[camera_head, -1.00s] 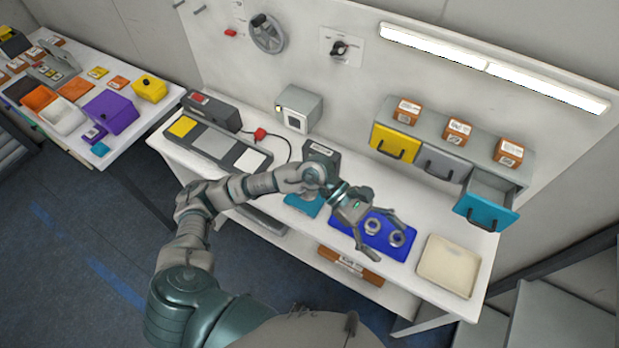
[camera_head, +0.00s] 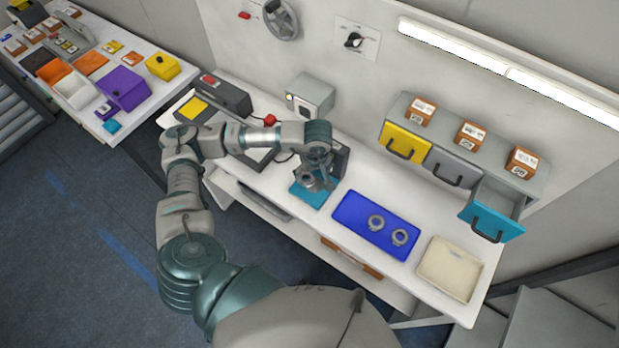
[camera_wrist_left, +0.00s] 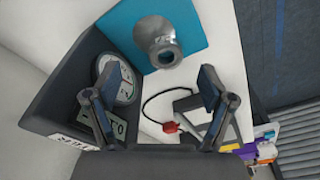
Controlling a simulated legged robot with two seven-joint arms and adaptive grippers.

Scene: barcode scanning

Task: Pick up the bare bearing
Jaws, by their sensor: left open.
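Two grey metal ring-like bearings, the left one (camera_head: 376,222) and the right one (camera_head: 400,237), lie side by side on the blue tray (camera_head: 350,223). A grey metal part with a round hole (camera_wrist_left: 168,40) sits on a teal plate (camera_head: 304,195) of a dark scale; the plate also shows in the wrist view (camera_wrist_left: 195,25). Which part is the bare bearing I cannot tell. My left gripper (camera_wrist_left: 158,78) is open and empty, above the scale, with the metal part just beyond its fingertips. In the head view the gripper (camera_head: 314,182) partly hides that part. My right gripper is out of view.
A cream tray (camera_head: 425,271) stands at the table's right end. An open teal drawer (camera_head: 492,222) juts out under the shelf.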

